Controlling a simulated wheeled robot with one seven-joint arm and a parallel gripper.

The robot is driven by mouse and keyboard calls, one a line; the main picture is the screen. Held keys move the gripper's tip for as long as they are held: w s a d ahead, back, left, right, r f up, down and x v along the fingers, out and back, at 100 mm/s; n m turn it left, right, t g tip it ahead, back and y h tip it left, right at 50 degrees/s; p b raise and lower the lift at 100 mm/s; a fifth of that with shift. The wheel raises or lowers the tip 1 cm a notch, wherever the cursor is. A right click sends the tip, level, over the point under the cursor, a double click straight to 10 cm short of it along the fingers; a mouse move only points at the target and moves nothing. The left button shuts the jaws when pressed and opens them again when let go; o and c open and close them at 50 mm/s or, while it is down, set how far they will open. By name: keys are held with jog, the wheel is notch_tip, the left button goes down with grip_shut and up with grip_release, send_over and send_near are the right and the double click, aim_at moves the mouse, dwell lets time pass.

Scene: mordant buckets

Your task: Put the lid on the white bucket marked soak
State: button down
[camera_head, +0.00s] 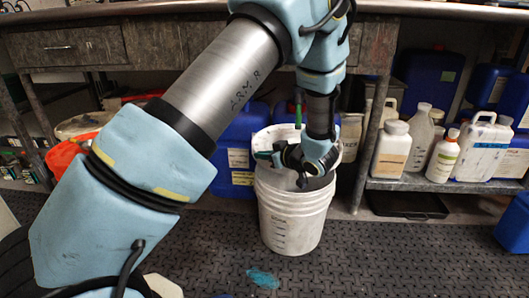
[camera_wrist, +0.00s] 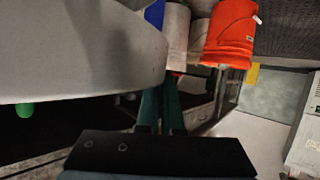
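The white bucket (camera_head: 290,222) marked SOAK stands upright on the dark floor mat in the head view. A pale round shape, which looks like the lid (camera_head: 262,139), stands tilted over the back of the bucket's rim, behind my gripper (camera_head: 268,156). My gripper is low over the bucket mouth with its fingers toward the left. In the wrist view the pale disc (camera_wrist: 85,50) fills the upper left, and the green fingers (camera_wrist: 160,92) are close together at its edge. They appear shut on it; the contact itself is partly hidden.
A workbench (camera_head: 200,40) runs above and behind the bucket. Blue drums (camera_head: 235,155) stand behind it. White bottles and jugs (camera_head: 392,150) stand on a low shelf at right. An orange bucket (camera_head: 62,155) is at left. The floor mat in front (camera_head: 370,265) is mostly clear.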

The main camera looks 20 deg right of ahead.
jog(key=shift+r+p, duration=0.15)
jog(key=shift+p, duration=0.5)
notch_tip(320, 180, down, 6)
jog(key=b, duration=0.2)
jog(key=shift+b, duration=0.3)
jog(key=shift+p, duration=1.25)
dwell(1.3)
jog(key=shift+f+b, duration=0.6)
jog(key=shift+f, duration=0.7)
jog(key=c, duration=1)
grip_release()
jog(key=shift+s, duration=0.1)
jog(key=p+v, duration=0.3)
jog(key=v, duration=0.7)
jog(key=shift+s+d+r+p, duration=0.15)
jog(key=shift+s+r+p, duration=0.05)
jog(key=shift+s+p, duration=0.15)
